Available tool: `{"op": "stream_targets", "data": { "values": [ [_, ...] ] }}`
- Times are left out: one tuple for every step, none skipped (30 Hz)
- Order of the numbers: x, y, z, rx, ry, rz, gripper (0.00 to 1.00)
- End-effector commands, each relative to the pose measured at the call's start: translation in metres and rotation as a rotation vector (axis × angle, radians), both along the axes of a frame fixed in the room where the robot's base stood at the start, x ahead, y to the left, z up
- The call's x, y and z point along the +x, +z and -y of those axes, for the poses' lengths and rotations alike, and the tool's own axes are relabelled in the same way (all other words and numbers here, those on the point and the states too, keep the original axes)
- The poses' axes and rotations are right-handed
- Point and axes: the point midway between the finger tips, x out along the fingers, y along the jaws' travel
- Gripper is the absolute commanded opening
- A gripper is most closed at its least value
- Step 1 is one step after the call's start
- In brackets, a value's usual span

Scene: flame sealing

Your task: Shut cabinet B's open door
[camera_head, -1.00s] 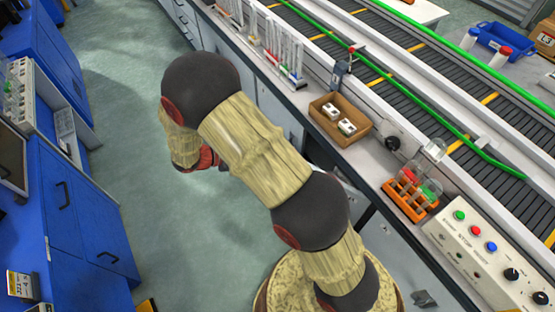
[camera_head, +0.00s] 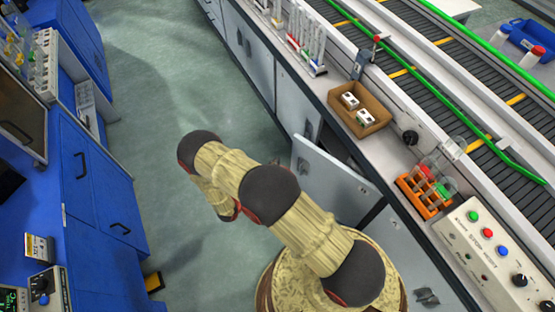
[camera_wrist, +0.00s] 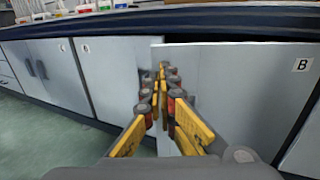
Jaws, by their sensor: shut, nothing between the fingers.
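The open door (camera_head: 330,180) of cabinet B is a pale grey panel standing out from the cabinet row, with a dark gap behind its top edge. In the wrist view the door (camera_wrist: 240,85) fills the right half and carries a "B" label (camera_wrist: 302,65) near its right side. My gripper (camera_wrist: 161,85) is shut and empty, in front of the door's left, free edge. Whether it touches the door I cannot tell. The door's lower part is partly hidden by my arm too.
Shut cabinet doors (camera_wrist: 115,75) with dark handles lie left of the open door. The bench above holds a cardboard box (camera_head: 361,108), an orange tube rack (camera_head: 424,196) and a control panel (camera_head: 490,250). Blue cabinets (camera_head: 95,190) stand opposite, with clear floor (camera_head: 190,90) between.

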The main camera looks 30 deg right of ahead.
Motion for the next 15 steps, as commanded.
{"op": "stream_targets", "data": {
  "values": [
    [0.003, -0.001, 0.01, 0.0, -0.006, 0.001, 0.0],
    [0.006, -0.002, 0.015, 0.0, -0.006, 0.001, 0.0],
    [0.009, -0.002, 0.023, 0.0, -0.007, 0.001, 0.0],
    [0.011, -0.002, 0.028, 0.0, -0.006, 0.001, 0.0],
    [0.014, -0.002, 0.034, 0.0, -0.008, 0.001, 0.0],
    [0.017, -0.002, 0.041, 0.001, -0.006, 0.002, 0.0],
    [0.019, -0.002, 0.047, 0.001, -0.008, 0.002, 0.0],
    [0.022, -0.002, 0.052, 0.001, -0.006, 0.002, 0.0],
    [0.025, -0.002, 0.059, 0.001, -0.008, 0.002, 0.0],
    [0.028, -0.002, 0.064, 0.001, -0.006, 0.002, 0.0],
    [0.03, -0.001, 0.069, 0.001, -0.007, 0.002, 0.0],
    [0.033, -0.001, 0.076, 0.001, -0.006, 0.002, 0.0],
    [0.035, -0.001, 0.08, 0.001, -0.007, 0.003, 0.0],
    [0.037, -0.002, 0.084, 0.001, -0.007, 0.003, 0.0],
    [0.039, -0.002, 0.089, 0.001, -0.005, 0.002, 0.0]
  ]
}}
